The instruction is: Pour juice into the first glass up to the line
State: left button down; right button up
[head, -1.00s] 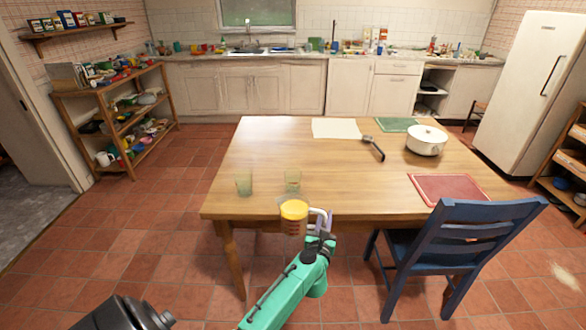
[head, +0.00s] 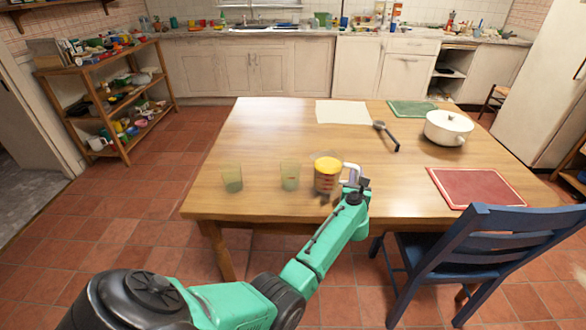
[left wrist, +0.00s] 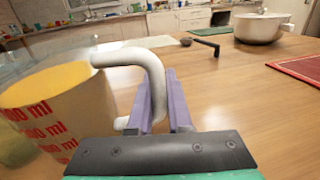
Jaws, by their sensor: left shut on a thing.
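A clear measuring jug (head: 327,178) with red marks and orange-yellow juice near its top is over the front of the table, just right of two glasses. It looks upright. My left gripper (head: 354,186) is shut on the jug's white handle (left wrist: 150,65), with the jug left of the fingers in the left wrist view (left wrist: 60,105). The greenish middle glass (head: 290,176) stands close left of the jug. The other glass (head: 232,177) stands farther left, near the table's left edge. The line on the glasses is too small to make out. My right gripper is not in view.
The wooden table (head: 270,130) also bears a white pot (head: 447,128), a dark ladle (head: 387,136), a red mat (head: 475,187), a green mat (head: 411,108) and a pale sheet (head: 341,112). A blue chair (head: 470,245) stands at the front right.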

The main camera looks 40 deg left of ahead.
pick_arm(q)
jog(key=shift+w+a+f+b, duration=0.1)
jog(key=shift+w+f+b, duration=0.2)
jog(key=shift+f, duration=0.25)
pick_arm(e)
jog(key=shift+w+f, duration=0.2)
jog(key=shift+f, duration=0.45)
pick_arm(q)
jog(key=shift+r, duration=0.1)
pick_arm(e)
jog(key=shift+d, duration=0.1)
